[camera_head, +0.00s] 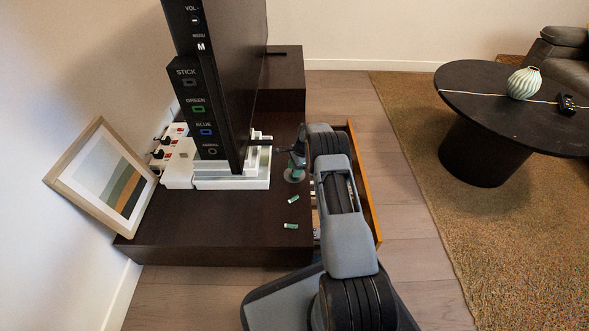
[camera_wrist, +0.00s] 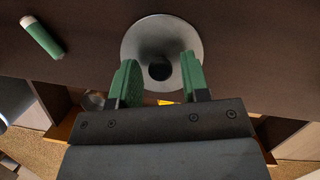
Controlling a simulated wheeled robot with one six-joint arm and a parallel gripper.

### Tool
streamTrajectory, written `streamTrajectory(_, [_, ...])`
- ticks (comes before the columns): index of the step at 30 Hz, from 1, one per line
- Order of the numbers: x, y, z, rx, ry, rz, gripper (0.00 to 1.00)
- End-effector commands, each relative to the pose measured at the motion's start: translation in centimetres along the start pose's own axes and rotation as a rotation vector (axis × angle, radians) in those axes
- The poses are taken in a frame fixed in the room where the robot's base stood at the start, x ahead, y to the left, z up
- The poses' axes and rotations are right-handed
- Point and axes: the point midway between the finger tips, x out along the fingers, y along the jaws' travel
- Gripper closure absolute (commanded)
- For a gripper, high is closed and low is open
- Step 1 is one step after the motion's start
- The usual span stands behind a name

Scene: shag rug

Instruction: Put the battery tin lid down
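The battery tin lid looks to be the round grey metallic piece (camera_wrist: 160,28) with a dark centre, lying on the dark cabinet top. I cannot tell the fingers' height above the disc.
Green-and-white batteries lie loose on the cabinet: one nearer the lid (camera_head: 293,198), another nearer the front (camera_head: 291,226). An open drawer (camera_head: 362,185) juts out at right beneath my arm. The television (camera_head: 225,80), power strip (camera_head: 179,165) and picture frame (camera_head: 103,182) stand left.

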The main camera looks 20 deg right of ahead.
Motion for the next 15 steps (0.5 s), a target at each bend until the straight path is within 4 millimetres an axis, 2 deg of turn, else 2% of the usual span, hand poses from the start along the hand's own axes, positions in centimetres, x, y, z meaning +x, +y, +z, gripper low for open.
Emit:
streamTrajectory(10, [-0.3, 0.0, 0.1, 0.000, 0.000, 0.000, 0.52])
streamTrajectory(15, [-2.8, 0.0, 0.1, 0.001, 0.001, -0.002, 0.52])
